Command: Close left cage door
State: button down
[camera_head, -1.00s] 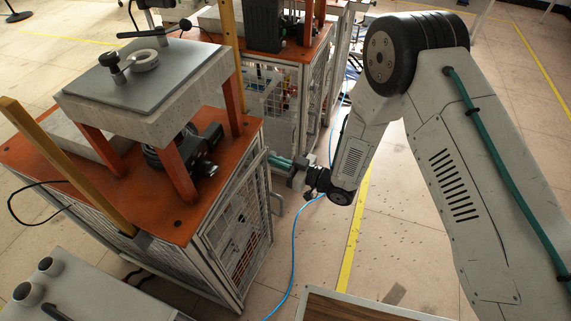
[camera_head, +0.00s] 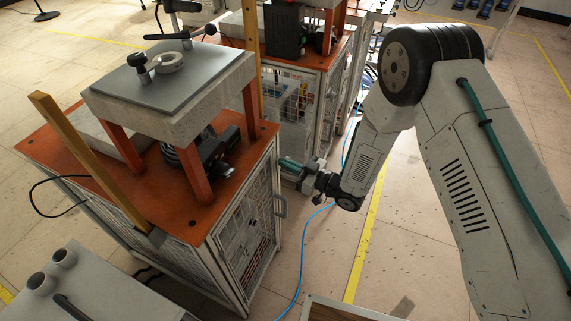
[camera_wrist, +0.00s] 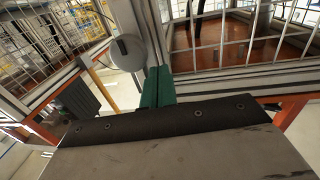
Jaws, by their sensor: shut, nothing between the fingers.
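The left cage (camera_head: 262,160) is the near machine frame with an orange top. Its mesh door (camera_head: 250,245) is on the side facing right and sits close to the frame; I cannot tell whether it is fully closed. The door's grey handle (camera_head: 281,205) stands out at its far edge. My gripper (camera_head: 288,164) is beside the far upper corner of this door, with its green fingers together and empty. In the wrist view the shut fingers (camera_wrist: 157,87) are against or very near a grey metal frame bar (camera_wrist: 225,82); contact is unclear.
A second orange-topped caged machine (camera_head: 300,115) stands just behind my gripper. A blue cable (camera_head: 302,240) runs along the floor below. Open floor with a yellow line (camera_head: 367,240) lies to the right. A grey box (camera_head: 95,290) is at the lower left.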

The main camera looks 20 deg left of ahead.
jog(key=w+v, duration=0.2)
jog(key=v, duration=1.1)
jog(key=w+d+f+m+h, duration=0.1)
jog(key=d+f+m+h, duration=0.2)
jog(key=d+f+h, duration=0.6)
jog(key=d+r+m+g+h, duration=0.1)
jog(key=d+r+m+h, duration=0.3)
jog(key=d+r+h, duration=0.7)
jog(key=s+d+r+m+g, duration=0.2)
jog(key=s+d+r, duration=0.35)
jog(key=r, duration=0.25)
jog(key=s+d+r+m+g, duration=0.1)
jog(key=s+d+r+m, duration=0.2)
jog(key=s+d+r, duration=0.4)
jog(key=s+a+r+m+t+y, duration=0.1)
jog(key=s+r+m+y, duration=0.1)
jog(key=s+r, duration=1.3)
notch_tip(320, 180, up, 3)
jog(key=shift+s+r+m, duration=0.1)
jog(key=shift+s+m, duration=0.3)
jog(key=shift+m, duration=0.4)
